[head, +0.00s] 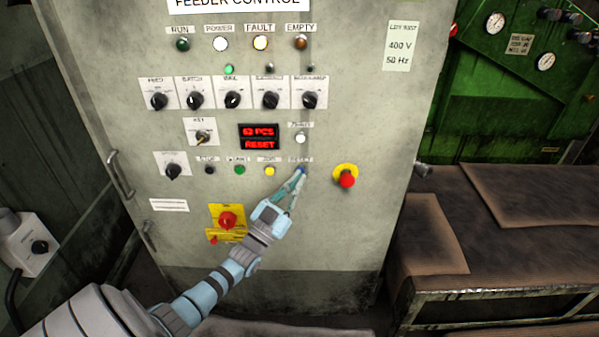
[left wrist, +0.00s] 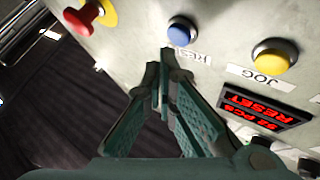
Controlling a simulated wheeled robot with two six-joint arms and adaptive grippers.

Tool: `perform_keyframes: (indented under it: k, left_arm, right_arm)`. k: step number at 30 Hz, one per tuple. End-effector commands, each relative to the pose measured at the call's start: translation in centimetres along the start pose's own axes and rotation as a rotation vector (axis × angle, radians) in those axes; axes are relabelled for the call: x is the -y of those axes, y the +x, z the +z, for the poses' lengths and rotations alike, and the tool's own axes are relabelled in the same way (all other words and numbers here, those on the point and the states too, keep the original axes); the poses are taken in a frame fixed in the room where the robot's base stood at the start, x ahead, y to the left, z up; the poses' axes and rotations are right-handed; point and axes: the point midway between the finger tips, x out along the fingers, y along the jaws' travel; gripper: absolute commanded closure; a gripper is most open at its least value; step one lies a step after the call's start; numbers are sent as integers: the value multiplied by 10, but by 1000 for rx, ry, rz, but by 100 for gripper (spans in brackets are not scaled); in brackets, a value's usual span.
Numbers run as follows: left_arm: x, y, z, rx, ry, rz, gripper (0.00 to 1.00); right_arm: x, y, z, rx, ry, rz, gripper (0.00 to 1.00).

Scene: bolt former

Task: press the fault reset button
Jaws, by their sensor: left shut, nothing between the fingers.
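The blue button (head: 302,170) sits at the right end of the lower button row on the grey control cabinet. In the left wrist view the blue button (left wrist: 181,32) has a metal ring and a partly hidden label that starts with "Res". My left gripper (head: 297,177) is shut and empty, its fingertips just below and left of the blue button in the head view. In the left wrist view the left gripper tips (left wrist: 166,60) lie just short of the button in the picture; contact cannot be told. The display (head: 259,137) reads RESET under a piece count. The FAULT lamp (head: 260,43) glows pale yellow.
A red emergency stop (head: 346,179) on a yellow base sticks out right of the blue button. A yellow JOG button (head: 269,171) is left of it. A red switch (head: 228,219) on a yellow plate is near my left arm. A bench (head: 490,270) stands at right.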

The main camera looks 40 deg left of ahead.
Motion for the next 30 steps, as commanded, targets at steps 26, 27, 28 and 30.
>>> perform_keyframes:
  k: [26, 27, 28, 30]
  left_arm:
    - [5, 8, 6, 0, 0, 0, 100]
    - [5, 8, 6, 0, 0, 0, 100]
    - [5, 9, 6, 0, 0, 0, 100]
    - [5, 9, 7, 0, 0, 0, 100]
  right_arm:
    - [0, 8, 1, 0, 0, 0, 100]
    - [0, 9, 1, 0, 0, 0, 100]
    - [0, 9, 1, 0, 0, 0, 100]
    - [0, 10, 1, 0, 0, 0, 100]
